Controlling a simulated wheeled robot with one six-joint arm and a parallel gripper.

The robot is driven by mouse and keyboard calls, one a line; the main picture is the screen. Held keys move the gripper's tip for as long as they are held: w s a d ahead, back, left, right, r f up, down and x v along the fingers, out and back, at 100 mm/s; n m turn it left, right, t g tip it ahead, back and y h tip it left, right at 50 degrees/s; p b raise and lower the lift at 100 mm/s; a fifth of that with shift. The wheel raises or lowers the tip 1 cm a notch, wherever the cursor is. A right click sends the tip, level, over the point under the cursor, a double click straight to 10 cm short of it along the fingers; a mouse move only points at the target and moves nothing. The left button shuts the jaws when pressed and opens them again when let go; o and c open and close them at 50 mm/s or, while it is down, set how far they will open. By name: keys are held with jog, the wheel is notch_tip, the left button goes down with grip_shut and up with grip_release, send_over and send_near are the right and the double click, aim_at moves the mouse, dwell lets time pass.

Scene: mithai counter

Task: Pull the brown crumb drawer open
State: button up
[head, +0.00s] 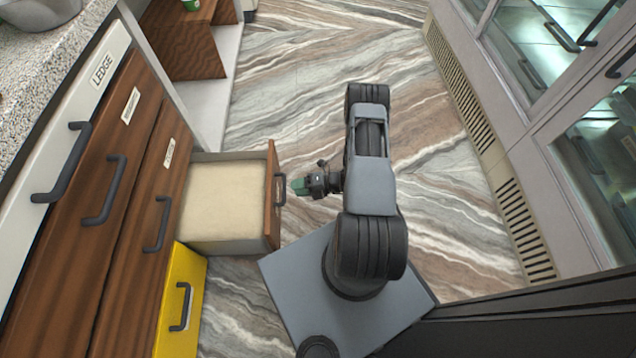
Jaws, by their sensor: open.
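A brown-fronted drawer (271,225) stands pulled out from the counter, its pale inside bare and facing up. Its dark handle (281,190) is on the front, facing right. No label shows on it from here, so I cannot read whether it is the crumb drawer. Nothing shows between the fingers.
A brown open shelf (190,62) stands beyond. Marbled floor (300,90) is clear ahead. Glass-fronted cabinets (500,130) line the right.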

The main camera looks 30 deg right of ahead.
jog(key=p+v, duration=0.1)
jog(key=v, duration=0.7)
jog(key=shift+s+d, duration=0.1)
jog(key=shift+s, duration=0.05)
jog(key=w+a+r+n+g+h+p, duration=0.1)
jog(key=a+r+n+g+h+p, duration=0.15)
jog(key=r+n+p, duration=0.65)
jog(key=a+r+n+g+h+p, duration=0.1)
jog(key=r+n+g, duration=0.3)
jog(key=r, duration=1.2)
jog(key=w+a+r+n+g+h+p, duration=0.1)
jog(key=r+n+g+h+p, duration=0.1)
jog(key=r+n+p, duration=0.75)
jog(key=s+a+r+n+t+h+p, duration=0.1)
jog(key=s+r+n+h+p, duration=0.1)
jog(key=r+n, duration=0.4)
jog(key=s+a+r+n+t+h+p, duration=0.2)
jog(key=r+n, duration=0.4)
jog(key=r, duration=1)
jog(key=s+a+r+n+t+h+p, duration=0.1)
jog(key=s+r+n+t+h+p, duration=0.1)
jog(key=r+n+p, duration=0.4)
notch_tip(320, 180, up, 6)
jog(key=shift+s+a+f+n+h, duration=0.15)
jog(key=shift+s+a+n+h, duration=0.25)
jog(key=shift+s+h, duration=0.55)
jog(key=shift+w, duration=0.25)
